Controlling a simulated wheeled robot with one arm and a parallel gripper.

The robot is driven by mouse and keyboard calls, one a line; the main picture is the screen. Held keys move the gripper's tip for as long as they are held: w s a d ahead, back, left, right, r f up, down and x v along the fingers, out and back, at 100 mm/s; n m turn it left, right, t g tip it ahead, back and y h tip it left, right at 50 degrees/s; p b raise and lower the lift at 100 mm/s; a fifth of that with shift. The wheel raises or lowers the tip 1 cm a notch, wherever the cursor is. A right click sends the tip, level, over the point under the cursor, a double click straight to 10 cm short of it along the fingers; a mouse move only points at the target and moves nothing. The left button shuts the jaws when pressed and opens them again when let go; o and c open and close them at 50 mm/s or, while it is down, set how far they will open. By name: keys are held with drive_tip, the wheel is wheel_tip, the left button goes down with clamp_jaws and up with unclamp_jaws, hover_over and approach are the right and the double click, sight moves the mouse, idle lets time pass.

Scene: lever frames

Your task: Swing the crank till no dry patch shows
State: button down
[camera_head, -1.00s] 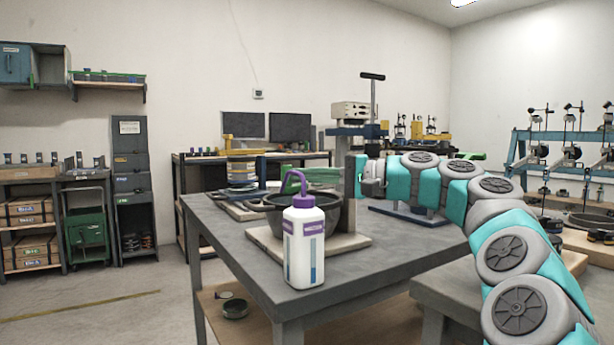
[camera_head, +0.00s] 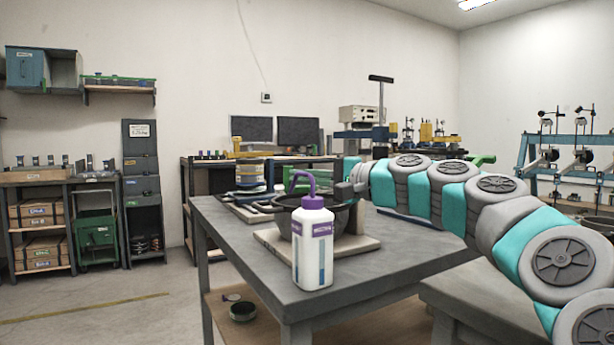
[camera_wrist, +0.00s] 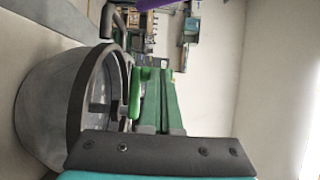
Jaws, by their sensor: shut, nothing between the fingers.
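A dark grey round bowl (camera_head: 345,222) with a black rim stands on a pale board (camera_head: 358,247) on the grey table. Its near side is partly hidden by a white bottle (camera_head: 312,250) with a purple spout. A dark bar (camera_wrist: 103,109) crosses inside the bowl in the wrist view. I cannot tell whether this is the crank. The bowl's floor and any dry patch are hidden. My gripper (camera_head: 348,192) is shut and empty, at the right part of the bowl's rim in the head view. I cannot tell whether it touches anything.
The bottle stands close in front of the bowl. A green object (camera_wrist: 136,92) shows beside the rim in the wrist view. The table's right front top (camera_head: 400,258) is clear.

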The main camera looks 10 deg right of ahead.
sight(289, 187)
drive_tip(key=shift+p+x, duration=0.6)
drive_tip(key=shift+x, duration=0.35)
drive_tip(key=shift+w+a+p, duration=0.4)
drive_tip(key=shift+w+a, duration=0.05)
drive_tip(key=shift+w, duration=0.4)
idle(0.4)
